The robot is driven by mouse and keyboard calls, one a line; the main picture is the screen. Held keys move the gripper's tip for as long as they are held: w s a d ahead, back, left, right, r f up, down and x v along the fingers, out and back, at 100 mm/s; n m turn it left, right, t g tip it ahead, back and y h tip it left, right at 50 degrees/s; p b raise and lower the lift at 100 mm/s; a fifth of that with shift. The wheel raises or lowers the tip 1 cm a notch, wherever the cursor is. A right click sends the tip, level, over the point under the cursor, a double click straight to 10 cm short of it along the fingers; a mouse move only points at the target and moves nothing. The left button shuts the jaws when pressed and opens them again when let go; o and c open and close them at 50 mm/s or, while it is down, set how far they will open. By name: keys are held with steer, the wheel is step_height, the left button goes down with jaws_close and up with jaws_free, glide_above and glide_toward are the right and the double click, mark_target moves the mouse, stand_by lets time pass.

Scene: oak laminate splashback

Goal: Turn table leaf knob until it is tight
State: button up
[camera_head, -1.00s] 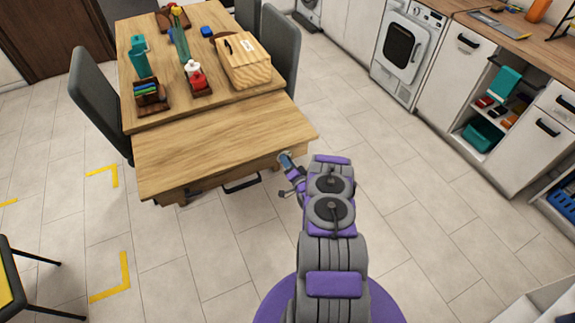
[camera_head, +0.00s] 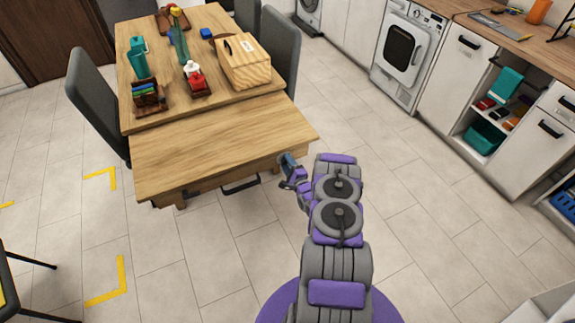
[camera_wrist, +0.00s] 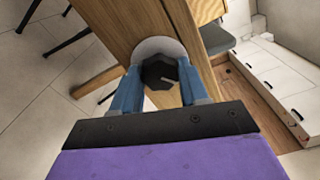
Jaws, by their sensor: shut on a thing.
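The table leaf (camera_head: 220,145) is the near wooden end of the dining table. In the wrist view a dark, faceted knob (camera_wrist: 160,74) with a pale mark sits in front of a light round plate (camera_wrist: 158,48) on the table's wooden edge (camera_wrist: 120,22). My gripper (camera_wrist: 158,88) has its two blue fingers on either side of the knob and is shut on it. In the head view my gripper (camera_head: 288,163) meets the leaf's right side near the front corner, and the knob is hidden there by the gripper.
A black handle (camera_head: 240,186) shows under the leaf. The tiled floor (camera_head: 430,215) to the right is clear.

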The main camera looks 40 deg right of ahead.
steer(key=shift+s+f+m, duration=0.15)
steer(key=shift+f+m, duration=0.15)
steer(key=shift+m, duration=0.4)
steer(key=o, duration=1.1)
steer(key=shift+r, duration=0.1)
steer(key=shift+c, duration=0.2)
steer(key=p+v, duration=0.4)
steer(key=v, duration=1.3)
steer(key=shift+p, duration=0.4)
steer(key=shift+d, duration=0.2)
